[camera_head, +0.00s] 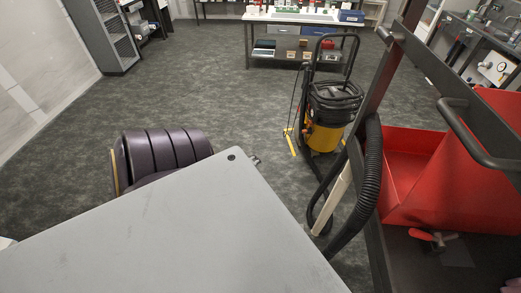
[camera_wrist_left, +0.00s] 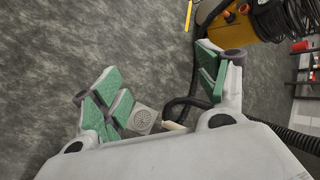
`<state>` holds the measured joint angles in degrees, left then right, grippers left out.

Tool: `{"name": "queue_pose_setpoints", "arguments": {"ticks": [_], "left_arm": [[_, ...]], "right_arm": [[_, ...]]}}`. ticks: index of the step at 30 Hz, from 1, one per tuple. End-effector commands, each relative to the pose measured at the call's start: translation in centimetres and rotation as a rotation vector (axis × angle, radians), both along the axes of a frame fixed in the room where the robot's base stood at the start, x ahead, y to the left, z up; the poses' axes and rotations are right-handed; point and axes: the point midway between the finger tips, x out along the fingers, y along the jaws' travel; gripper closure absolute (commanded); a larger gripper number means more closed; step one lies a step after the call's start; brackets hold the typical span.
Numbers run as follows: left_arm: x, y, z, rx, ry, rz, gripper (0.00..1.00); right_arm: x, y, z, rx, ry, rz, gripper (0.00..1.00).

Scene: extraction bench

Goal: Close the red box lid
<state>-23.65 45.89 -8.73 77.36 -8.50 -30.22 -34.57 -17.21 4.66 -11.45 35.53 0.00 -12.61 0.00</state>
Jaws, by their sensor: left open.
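A large open red box (camera_head: 402,165) is at the right of the head view, inside a dark frame. A tall sloped red panel (camera_head: 455,165) rises at its right side; I cannot tell for sure whether this is its lid. In the left wrist view my left gripper (camera_wrist_left: 158,68) is open, with green-padded fingers spread wide and nothing between them but floor. The red box does not show clearly in that view. My left gripper's fingers are not clearly seen in the head view, and my right gripper is not seen.
A large flat grey surface (camera_head: 150,235) fills the lower left. A yellow and black vacuum (camera_head: 325,120) with a thick black hose (camera_head: 370,180) stands left of the red box. A purple padded seat (camera_head: 165,150) is at left. Open carpet lies beyond, before a back bench (camera_head: 290,17).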

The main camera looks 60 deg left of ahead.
Motion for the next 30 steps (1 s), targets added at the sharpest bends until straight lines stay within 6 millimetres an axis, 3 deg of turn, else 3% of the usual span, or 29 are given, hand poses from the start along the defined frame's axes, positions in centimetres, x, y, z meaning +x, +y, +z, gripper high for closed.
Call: {"name": "queue_pose_setpoints", "arguments": {"ticks": [3, 8, 14, 23, 30], "left_arm": [[-2.9, -1.6, -4.3, -0.089, -0.001, 0.101, 0.26], [-6.7, -4.3, -9.5, -0.202, 0.000, 0.231, 0.26], [-11.6, -9.1, -15.6, -0.338, 0.007, 0.396, 0.26], [-18.8, -18.9, -23.3, -0.530, 0.031, 0.645, 0.26], [-24.4, -28.5, -27.7, -0.667, 0.065, 0.840, 0.26]], "right_arm": [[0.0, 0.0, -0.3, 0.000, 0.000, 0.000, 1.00], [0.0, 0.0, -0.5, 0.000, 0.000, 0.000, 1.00], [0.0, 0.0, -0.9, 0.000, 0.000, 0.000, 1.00], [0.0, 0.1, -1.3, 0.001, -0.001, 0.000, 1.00], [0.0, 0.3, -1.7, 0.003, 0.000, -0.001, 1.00]]}}
